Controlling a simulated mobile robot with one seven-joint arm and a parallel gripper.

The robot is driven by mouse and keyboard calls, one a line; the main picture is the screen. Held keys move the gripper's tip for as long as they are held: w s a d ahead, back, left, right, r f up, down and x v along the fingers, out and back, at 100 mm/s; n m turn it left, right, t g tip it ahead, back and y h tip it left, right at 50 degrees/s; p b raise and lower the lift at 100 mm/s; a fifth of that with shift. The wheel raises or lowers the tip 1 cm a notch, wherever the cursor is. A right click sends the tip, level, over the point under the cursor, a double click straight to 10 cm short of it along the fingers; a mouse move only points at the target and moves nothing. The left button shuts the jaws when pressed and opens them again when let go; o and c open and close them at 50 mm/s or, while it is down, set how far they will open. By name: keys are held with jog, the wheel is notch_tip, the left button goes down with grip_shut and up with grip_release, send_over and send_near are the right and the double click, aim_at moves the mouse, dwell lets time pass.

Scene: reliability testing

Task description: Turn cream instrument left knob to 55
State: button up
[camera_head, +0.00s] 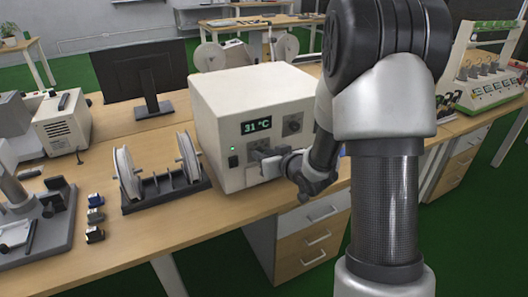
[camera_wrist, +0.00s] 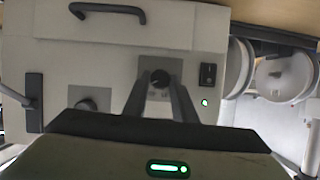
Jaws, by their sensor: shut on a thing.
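The cream instrument (camera_head: 222,100) stands on the wooden bench, its display (camera_head: 256,125) reading 31 °C. Its left knob (camera_wrist: 160,78) is dark and round, on a grey plate, and shows between my fingertips in the wrist view. In the head view my gripper (camera_head: 262,155) reaches the front panel from the right and mostly hides this knob. My gripper (camera_wrist: 160,84) is shut on the left knob. The right knob (camera_head: 292,124) is free, up and to the right of my gripper; it also shows in the wrist view (camera_wrist: 87,104).
A black switch (camera_wrist: 208,75) and a green light (camera_wrist: 204,102) sit beside the left knob. A handle (camera_wrist: 108,10) crosses the panel. A spool rack (camera_head: 168,188) stands close left of the instrument. A monitor (camera_head: 146,75) is behind it. Bench drawers (camera_head: 310,235) lie below.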

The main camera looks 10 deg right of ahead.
jog(key=shift+d+m+y+p, duration=0.1)
jog(key=shift+m+y+p, duration=0.2)
jog(key=shift+m+p, duration=0.2)
dwell(0.3)
jog(key=o, duration=1)
jog(key=shift+o, duration=0.2)
jog(key=b+v, duration=0.5)
jog(key=v, duration=1.2)
jog(key=shift+d+r, duration=0.15)
jog(key=shift+d, duration=0.05)
